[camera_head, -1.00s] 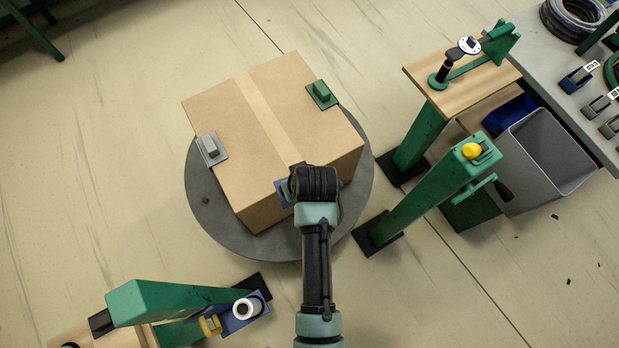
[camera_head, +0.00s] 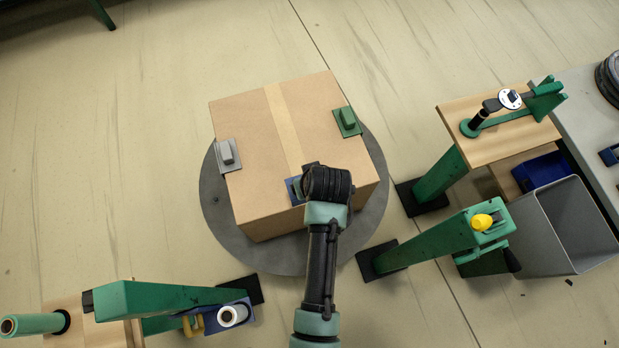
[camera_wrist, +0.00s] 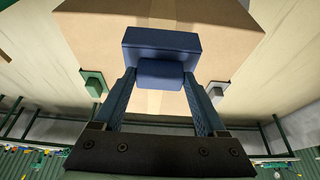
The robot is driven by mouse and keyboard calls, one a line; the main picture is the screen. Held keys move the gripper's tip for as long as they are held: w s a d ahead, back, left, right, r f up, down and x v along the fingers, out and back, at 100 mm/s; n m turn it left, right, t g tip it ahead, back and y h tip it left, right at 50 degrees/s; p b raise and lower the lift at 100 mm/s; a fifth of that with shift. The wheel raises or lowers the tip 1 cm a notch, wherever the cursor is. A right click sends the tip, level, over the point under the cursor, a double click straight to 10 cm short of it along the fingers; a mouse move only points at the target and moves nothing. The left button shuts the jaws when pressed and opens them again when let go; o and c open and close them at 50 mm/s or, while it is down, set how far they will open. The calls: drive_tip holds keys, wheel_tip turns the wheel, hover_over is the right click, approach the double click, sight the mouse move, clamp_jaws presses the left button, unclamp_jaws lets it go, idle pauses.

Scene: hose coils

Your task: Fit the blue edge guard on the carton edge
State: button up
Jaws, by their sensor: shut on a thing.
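The brown carton (camera_head: 250,125) sits on a round grey turntable (camera_head: 213,195), with a pale tape strip over its top. My gripper (camera_wrist: 160,88) is shut on the grip block of the blue edge guard (camera_wrist: 160,42). In the head view the blue edge guard (camera_head: 294,190) shows at the carton's near top edge, by the tape's end, partly hidden by my wrist. In the wrist view it overlaps the carton (camera_wrist: 230,40); I cannot tell whether it touches. A grey guard (camera_head: 228,156) sits on the left edge and a green guard (camera_head: 347,121) on the right edge.
Green posts stand close to the right (camera_head: 430,240) and at lower left (camera_head: 160,300). A wooden-topped stand (camera_head: 460,115), a grey bin (camera_head: 560,230) and a grey table (camera_head: 590,120) are further right. Open floor lies behind the carton.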

drive_tip(key=shift+f+b, duration=2.95)
drive_tip(key=shift+f, duration=0.95)
drive_tip(key=shift+f, duration=0.6)
drive_tip(key=o, duration=1.3)
drive_tip(key=shift+o, duration=0.2)
drive_tip(key=shift+r, duration=0.1)
drive_tip(key=p+v, duration=0.8)
